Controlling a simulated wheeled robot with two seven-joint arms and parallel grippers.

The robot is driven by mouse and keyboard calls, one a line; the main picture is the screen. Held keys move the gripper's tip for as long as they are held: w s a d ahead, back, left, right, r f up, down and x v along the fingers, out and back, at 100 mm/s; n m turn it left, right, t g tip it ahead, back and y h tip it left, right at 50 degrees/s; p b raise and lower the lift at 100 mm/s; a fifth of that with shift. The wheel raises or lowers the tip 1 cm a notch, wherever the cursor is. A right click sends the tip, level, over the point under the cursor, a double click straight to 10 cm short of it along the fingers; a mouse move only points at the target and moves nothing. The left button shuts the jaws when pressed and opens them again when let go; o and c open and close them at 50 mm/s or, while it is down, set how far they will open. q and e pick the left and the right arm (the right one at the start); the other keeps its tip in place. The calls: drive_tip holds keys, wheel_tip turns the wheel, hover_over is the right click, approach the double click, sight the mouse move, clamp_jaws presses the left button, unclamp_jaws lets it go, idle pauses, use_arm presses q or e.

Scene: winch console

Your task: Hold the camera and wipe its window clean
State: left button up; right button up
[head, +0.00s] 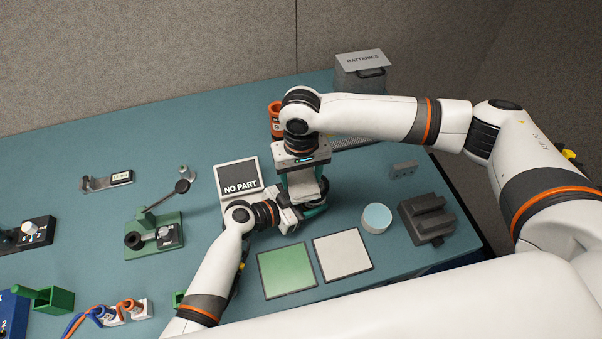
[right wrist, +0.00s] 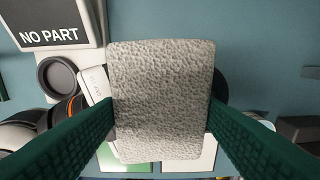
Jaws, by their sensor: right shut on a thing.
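My right gripper (head: 303,178) points down over the middle of the table. It is shut on a pale grey, rough-textured wiping pad (right wrist: 162,85), which sits between its green fingers in the right wrist view. The pad also shows as a whitish block in the head view (head: 302,187). My left gripper (head: 312,208) is beside and under the pad; its fingers are mostly hidden. A dark rounded thing (right wrist: 220,88) shows past the pad's right edge and may be the camera. Its window is hidden behind the pad, and I cannot tell whether the pad touches it.
A "NO PART" sign (head: 239,182) stands behind my left wrist. A green mat (head: 286,271), a white mat (head: 342,254), a round pale-blue-topped tub (head: 376,217) and a dark grey block (head: 427,218) lie in front and right. A batteries bin (head: 362,72) stands at the back.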

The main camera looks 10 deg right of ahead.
drive_tip(key=shift+d+f, duration=0.1)
drive_tip(key=shift+d, duration=2.1)
drive_tip(key=shift+d+f, duration=0.2)
drive_tip(key=shift+d, duration=0.8)
drive_tip(key=shift+a, duration=0.15)
drive_tip(key=shift+a+f, duration=0.15)
drive_tip(key=shift+a, duration=2.6)
drive_tip(key=shift+s+a, duration=0.3)
drive_tip(key=shift+a, duration=0.3)
drive_tip(key=shift+c, duration=1.1)
wheel_tip(320, 180, up, 2)
drive_tip(key=shift+w+a, duration=0.15)
drive_tip(key=shift+c, duration=0.6)
drive_tip(key=shift+w+d+r, duration=0.1)
drive_tip(key=shift+d+r, duration=0.05)
drive_tip(key=shift+r, duration=0.6)
drive_tip(key=shift+w+d+r, duration=0.1)
drive_tip(key=shift+d+r, duration=0.05)
drive_tip(key=shift+r, duration=0.55)
